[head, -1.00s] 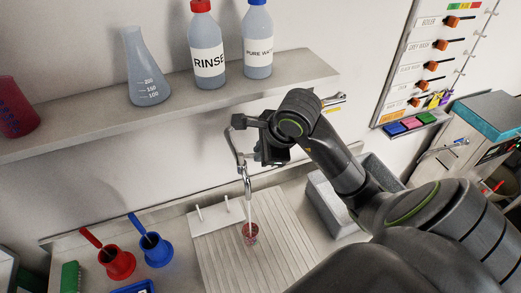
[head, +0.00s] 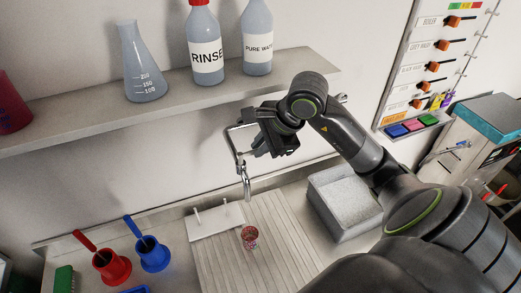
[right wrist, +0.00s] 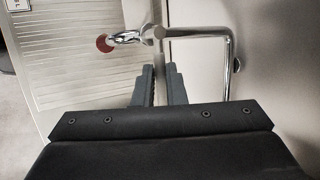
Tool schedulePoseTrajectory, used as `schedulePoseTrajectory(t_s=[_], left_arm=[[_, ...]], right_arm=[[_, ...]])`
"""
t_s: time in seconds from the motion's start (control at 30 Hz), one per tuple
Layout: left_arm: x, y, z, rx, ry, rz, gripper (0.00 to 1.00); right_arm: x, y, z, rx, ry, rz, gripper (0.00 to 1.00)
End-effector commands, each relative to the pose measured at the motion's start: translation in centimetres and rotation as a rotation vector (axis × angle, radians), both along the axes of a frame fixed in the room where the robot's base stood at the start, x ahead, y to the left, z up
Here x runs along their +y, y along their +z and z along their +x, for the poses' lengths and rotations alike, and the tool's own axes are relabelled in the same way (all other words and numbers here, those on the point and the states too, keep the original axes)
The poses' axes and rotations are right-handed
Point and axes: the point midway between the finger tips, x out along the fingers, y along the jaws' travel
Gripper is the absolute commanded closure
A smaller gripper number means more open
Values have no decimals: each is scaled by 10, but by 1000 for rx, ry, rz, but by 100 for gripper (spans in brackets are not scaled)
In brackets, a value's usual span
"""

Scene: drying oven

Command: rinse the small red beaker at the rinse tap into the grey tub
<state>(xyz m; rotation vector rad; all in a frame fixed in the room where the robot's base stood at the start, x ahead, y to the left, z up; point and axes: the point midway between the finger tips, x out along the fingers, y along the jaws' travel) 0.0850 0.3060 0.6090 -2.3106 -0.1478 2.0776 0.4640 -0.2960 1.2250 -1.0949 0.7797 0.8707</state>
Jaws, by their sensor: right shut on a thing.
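The small red beaker (head: 250,243) stands on the ribbed drainboard, below the spout of the rinse tap (head: 246,180). In the right wrist view the beaker's red rim (right wrist: 104,43) shows beside the curved spout (right wrist: 125,38). My right gripper (head: 268,135) is at the upper part of the tap. In the right wrist view its fingers (right wrist: 155,88) are closed around a thin upright part of the tap (right wrist: 158,35), which looks like its lever. The grey tub (head: 325,205) is right of the drainboard, under my right arm. My left gripper is not in view.
A wall shelf (head: 180,112) above holds a flask (head: 142,75) and bottles (head: 206,55). A red holder (head: 112,266) and a blue holder (head: 151,255) stand left of the drainboard (head: 215,262). A switch panel (head: 440,50) and a machine (head: 485,125) are at right.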

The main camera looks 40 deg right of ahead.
Motion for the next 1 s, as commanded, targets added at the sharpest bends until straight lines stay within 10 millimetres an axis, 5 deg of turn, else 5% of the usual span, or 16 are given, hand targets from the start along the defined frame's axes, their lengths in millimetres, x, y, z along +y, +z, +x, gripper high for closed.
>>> schedulePoseTrajectory(t_s=[0.1,0.13,0.3,0.67,1.0], left_arm=[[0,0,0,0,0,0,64],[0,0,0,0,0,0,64],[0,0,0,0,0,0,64],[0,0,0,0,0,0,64],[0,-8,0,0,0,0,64]], right_arm=[[-1,-1,-1,6,-2,-1,100],[0,-1,-1,6,-2,-1,85],[0,-1,-1,4,-3,0,63],[-1,2,-1,0,-2,-2,63],[-9,31,-16,-3,-3,-7,63]])
